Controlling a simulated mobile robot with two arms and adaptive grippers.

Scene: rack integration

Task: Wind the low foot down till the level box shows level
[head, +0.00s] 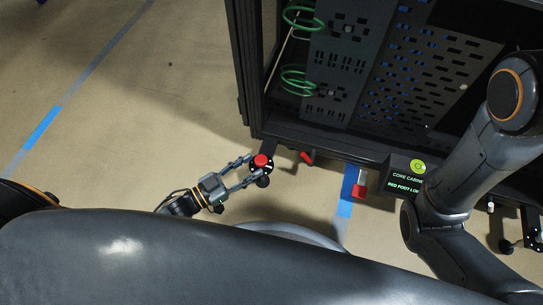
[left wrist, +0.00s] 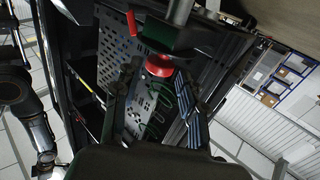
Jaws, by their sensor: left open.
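The low foot has a red knob (head: 262,161) with a dark disc under it, at the cabinet's near left corner. My left gripper (head: 253,168) is open, its two fingers reaching to either side of the knob; I cannot tell if they touch it. In the left wrist view the red knob (left wrist: 159,66) shows beyond and between the spread fingers (left wrist: 157,92). The level box (head: 404,177) sits on the cabinet's front edge, with a round yellow-green vial (head: 418,166) and text that seems to read "RED FOOT LOW".
The dark cabinet (head: 300,130) holds perforated panels and green coiled cables (head: 300,80). A red lever (head: 307,156) and a red tag-like piece (head: 360,190) stick out along its front. Another dark foot (head: 505,246) stands at right. The floor at left is clear.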

